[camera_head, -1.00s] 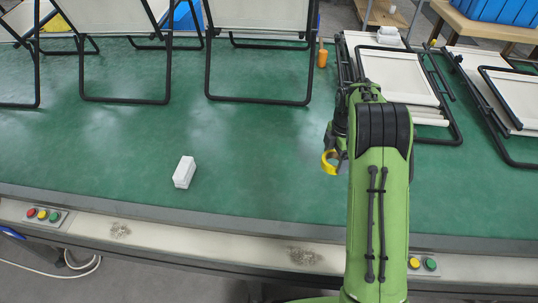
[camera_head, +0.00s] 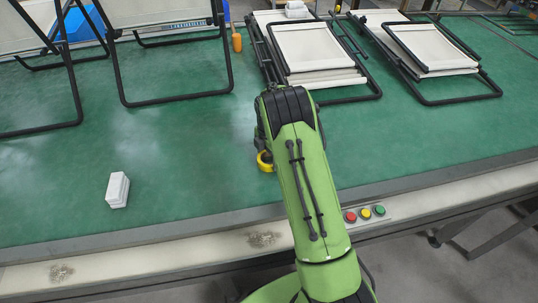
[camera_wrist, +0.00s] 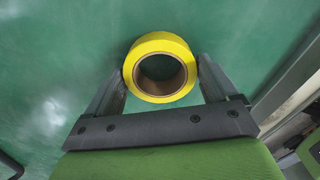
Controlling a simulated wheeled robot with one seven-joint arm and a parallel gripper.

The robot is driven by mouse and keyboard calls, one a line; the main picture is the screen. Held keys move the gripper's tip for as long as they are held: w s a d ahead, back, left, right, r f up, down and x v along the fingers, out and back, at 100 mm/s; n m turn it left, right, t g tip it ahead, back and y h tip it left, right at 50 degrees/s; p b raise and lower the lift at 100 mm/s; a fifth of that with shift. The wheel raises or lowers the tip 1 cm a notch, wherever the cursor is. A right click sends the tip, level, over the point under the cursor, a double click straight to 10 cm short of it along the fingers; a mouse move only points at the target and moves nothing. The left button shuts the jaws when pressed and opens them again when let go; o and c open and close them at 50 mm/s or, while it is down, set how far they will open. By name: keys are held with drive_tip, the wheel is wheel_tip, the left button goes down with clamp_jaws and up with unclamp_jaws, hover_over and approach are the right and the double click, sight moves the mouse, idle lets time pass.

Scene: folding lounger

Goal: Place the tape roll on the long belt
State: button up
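The yellow tape roll (camera_wrist: 162,43) sits between the two fingers of my gripper (camera_wrist: 162,66) in the wrist view, with a finger against each side. Its brown core and open hole face the camera. In the head view the tape roll (camera_head: 265,161) shows beside my arm, partly hidden by it, and the fingers are hard to make out there. The long belt (camera_head: 190,165) is the green surface under and around my gripper. I cannot tell how far the roll is above it.
A white box (camera_head: 117,190) lies on the belt at the left. Folded loungers (camera_head: 315,48) lie behind my arm and to the right, and a standing lounger frame (camera_head: 172,102) is at the back left. An orange bottle (camera_head: 237,42) stands between them. The belt between box and arm is clear.

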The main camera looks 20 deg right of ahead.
drive_tip(key=shift+o, duration=0.8)
drive_tip(key=s+a+r+m+t+p, duration=0.1)
drive_tip(key=s+r+m, duration=0.1)
drive_tip(key=r, duration=0.8)
drive_tip(key=s+a+r+m+p, duration=0.2)
drive_tip(key=r, duration=0.8)
drive_tip(key=s+a+r+m+t, duration=0.25)
drive_tip(key=s+r+m, duration=0.35)
drive_tip(key=s+r, duration=0.3)
drive_tip(key=s+a+m+t, duration=0.1)
drive_tip(key=s+a+m, duration=0.1)
drive_tip(key=s+m, duration=0.3)
drive_tip(key=s+a+m+t, duration=0.1)
drive_tip(key=s+m, duration=0.4)
drive_tip(key=s, duration=0.9)
drive_tip(key=shift+a, duration=0.45)
